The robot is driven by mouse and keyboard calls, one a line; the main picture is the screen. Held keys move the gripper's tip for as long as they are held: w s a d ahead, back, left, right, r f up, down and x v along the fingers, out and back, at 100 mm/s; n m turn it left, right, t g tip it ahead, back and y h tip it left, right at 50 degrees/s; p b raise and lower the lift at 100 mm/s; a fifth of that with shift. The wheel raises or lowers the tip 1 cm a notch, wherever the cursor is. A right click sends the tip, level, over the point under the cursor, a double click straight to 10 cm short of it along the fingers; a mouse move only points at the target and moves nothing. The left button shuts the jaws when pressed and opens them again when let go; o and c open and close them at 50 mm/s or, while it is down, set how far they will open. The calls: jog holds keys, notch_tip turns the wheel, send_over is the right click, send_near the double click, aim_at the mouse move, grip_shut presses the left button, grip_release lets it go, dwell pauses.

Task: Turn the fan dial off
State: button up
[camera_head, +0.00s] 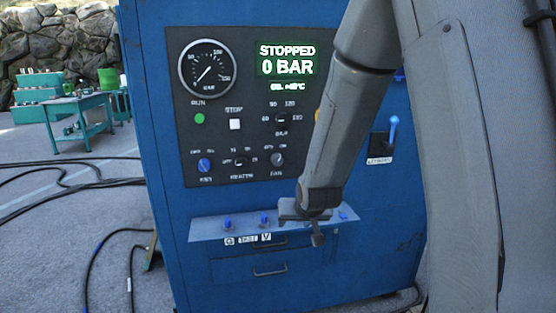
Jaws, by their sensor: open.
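My gripper (317,239) hangs below and to the right of the dial, in front of the small ledge. It is open and apart from the dial, with nothing seen in it. My arm crosses in front of the panel's right side and hides part of it.
The panel also bears a pressure gauge (207,68), a green display reading STOPPED, 0 BAR (287,60), a blue knob (205,165) and a heater knob (240,162). The ledge (205,228) juts out below. A blue lever (393,130) is at right. Cables (60,178) lie on the floor.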

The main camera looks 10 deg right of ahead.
jog(key=w+r+t+p, duration=0.1)
jog(key=w+r+t, duration=0.25)
jog(key=w, duration=0.55)
jog(key=m+t+p, duration=0.2)
jog(key=t, duration=0.4)
send_near(278, 162)
jog(key=w, duration=0.2)
jog(key=w+p, duration=0.1)
jog(key=w, duration=0.6)
jog(key=shift+w+f, duration=0.15)
jog(key=shift+w, duration=0.25)
jog(key=shift+c, duration=0.5)
jog(key=c, duration=0.9)
jog(key=shift+c, duration=0.2)
